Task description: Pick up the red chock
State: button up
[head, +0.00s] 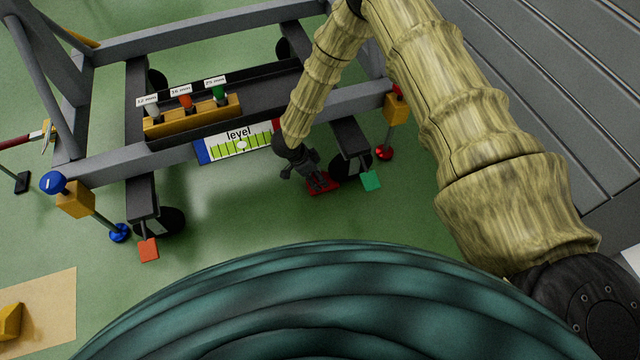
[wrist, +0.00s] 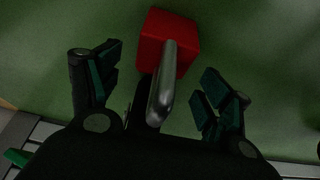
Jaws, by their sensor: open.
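The red chock (head: 323,185) lies on the green floor beside the trolley's dark right caster leg, partly hidden by my gripper (head: 306,172) in the head view. In the wrist view the chock is a red block (wrist: 152,42) with a grey metal handle (wrist: 163,85) that extends toward the camera. My gripper (wrist: 160,70) is open, with one finger on each side of the handle. The fingers look apart from the handle. The handle's near end is close to the palm; I cannot tell whether they touch.
The grey trolley frame (head: 110,167) stands close by, with a level gauge (head: 240,145) and a yellow socket holder (head: 192,118). A yellow chock (head: 9,322) is at lower left.

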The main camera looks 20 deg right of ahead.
jog(key=shift+x, duration=1.05)
jog(key=shift+c, duration=0.4)
jog(key=c, duration=1.3)
jog(key=shift+r, duration=0.15)
jog(key=shift+c, duration=0.2)
